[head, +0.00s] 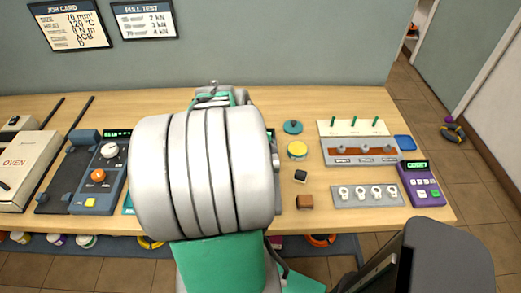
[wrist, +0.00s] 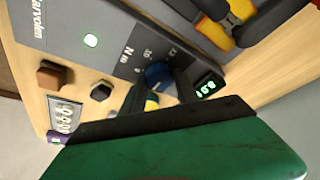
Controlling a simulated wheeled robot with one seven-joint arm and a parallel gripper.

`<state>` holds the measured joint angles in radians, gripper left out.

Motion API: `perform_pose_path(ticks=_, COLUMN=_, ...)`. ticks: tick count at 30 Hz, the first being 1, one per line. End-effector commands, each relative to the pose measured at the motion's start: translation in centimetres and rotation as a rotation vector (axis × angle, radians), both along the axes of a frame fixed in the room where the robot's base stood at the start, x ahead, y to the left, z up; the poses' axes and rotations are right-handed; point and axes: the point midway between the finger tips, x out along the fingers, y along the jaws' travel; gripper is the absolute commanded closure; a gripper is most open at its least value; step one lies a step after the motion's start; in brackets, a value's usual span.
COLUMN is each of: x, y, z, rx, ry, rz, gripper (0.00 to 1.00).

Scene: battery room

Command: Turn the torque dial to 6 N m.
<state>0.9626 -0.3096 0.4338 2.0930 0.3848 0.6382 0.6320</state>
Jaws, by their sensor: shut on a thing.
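The blue torque dial (wrist: 158,75) sits on a dark grey panel marked "N m" in the wrist view. Numbers are printed around it, partly hidden. My gripper (wrist: 161,90) is shut on the dial, with one dark finger on each side. A small green display (wrist: 208,87) beside it seems to read about 8.0, tilted and small. In the head view my own arm covers the dial and its panel. A job card (head: 70,25) hangs on the wall, with a line that looks like "8 N m".
An oven (head: 22,168) and a grey device with knobs (head: 97,175) stand left. To the right are a yellow disc (head: 297,149), a brown block (head: 304,202), a pegged rack (head: 353,128) and a purple meter (head: 421,190). Yellow-handled pliers (wrist: 222,18) lie beyond the panel.

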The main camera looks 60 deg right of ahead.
Motion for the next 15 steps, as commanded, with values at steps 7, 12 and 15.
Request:
perform_pose_path(ticks=7, x=0.04, y=-0.05, z=0.08, rx=-0.001, ry=-0.001, rz=0.002, gripper=1.00)
perform_pose_path(ticks=12, x=0.03, y=-0.04, z=0.06, rx=-0.001, ry=-0.001, rz=0.000, gripper=0.50)
perform_pose_path(ticks=15, x=0.02, y=-0.03, z=0.04, rx=-0.001, ry=-0.001, rz=0.000, gripper=0.42)
